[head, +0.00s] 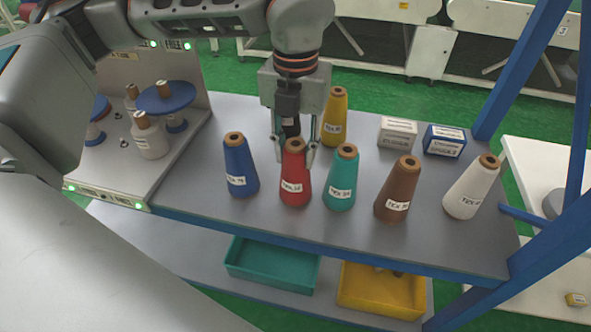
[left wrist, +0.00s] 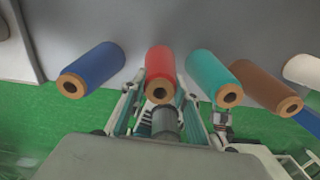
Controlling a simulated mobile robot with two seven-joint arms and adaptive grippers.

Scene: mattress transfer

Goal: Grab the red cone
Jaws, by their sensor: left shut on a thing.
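The red cone (head: 295,180) stands upright on the grey shelf, between the blue cone (head: 240,168) and the teal cone (head: 341,182). Its brown top shows a dark hole. My left gripper (head: 294,152) comes down from above with its fingers on either side of the red cone's upper part, shut on it. In the left wrist view the red cone (left wrist: 160,72) sits between the fingers of the left gripper (left wrist: 160,100). The cone's base appears to rest on the shelf. My right gripper is not in view.
Brown (head: 397,190) and white (head: 471,188) cones stand to the right, and a yellow cone (head: 335,117) behind. A white box (head: 397,133) and a blue box (head: 445,141) sit at the back. Teal (head: 271,268) and yellow (head: 380,292) trays lie below. Blue posts rise at right.

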